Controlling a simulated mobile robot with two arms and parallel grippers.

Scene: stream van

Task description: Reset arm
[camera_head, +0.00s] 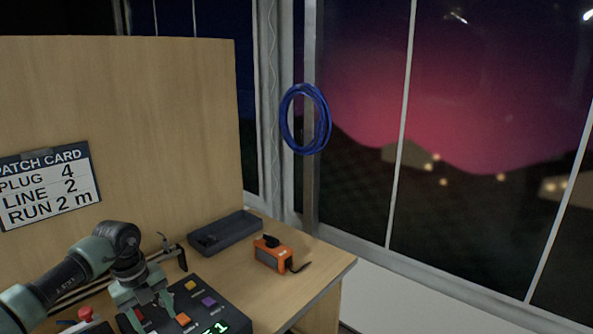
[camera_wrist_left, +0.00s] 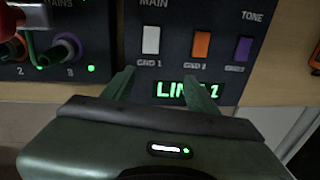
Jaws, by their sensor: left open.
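My left arm (camera_head: 75,275) reaches in from the left in the head view. Its gripper (camera_head: 152,318) is over the near-left part of a dark control box (camera_head: 222,302) on the desk. In the left wrist view the gripper (camera_wrist_left: 158,86) is open, with nothing between its two fingers. Beyond the fingers, the control box (camera_wrist_left: 205,20) shows a white switch (camera_wrist_left: 151,40), an orange switch (camera_wrist_left: 201,45), a purple switch (camera_wrist_left: 243,49) and a green lit display (camera_wrist_left: 185,91) reading LINE 1. My right gripper is in neither view.
A patch card (camera_head: 48,185) on the wooden panel reads plug 4, line 2, run 2 m. A dark tray (camera_head: 225,232) and an orange device (camera_head: 270,255) sit on the desk. Blue cable (camera_head: 305,118) hangs on a post. A socket unit (camera_wrist_left: 65,20) stands left of the box.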

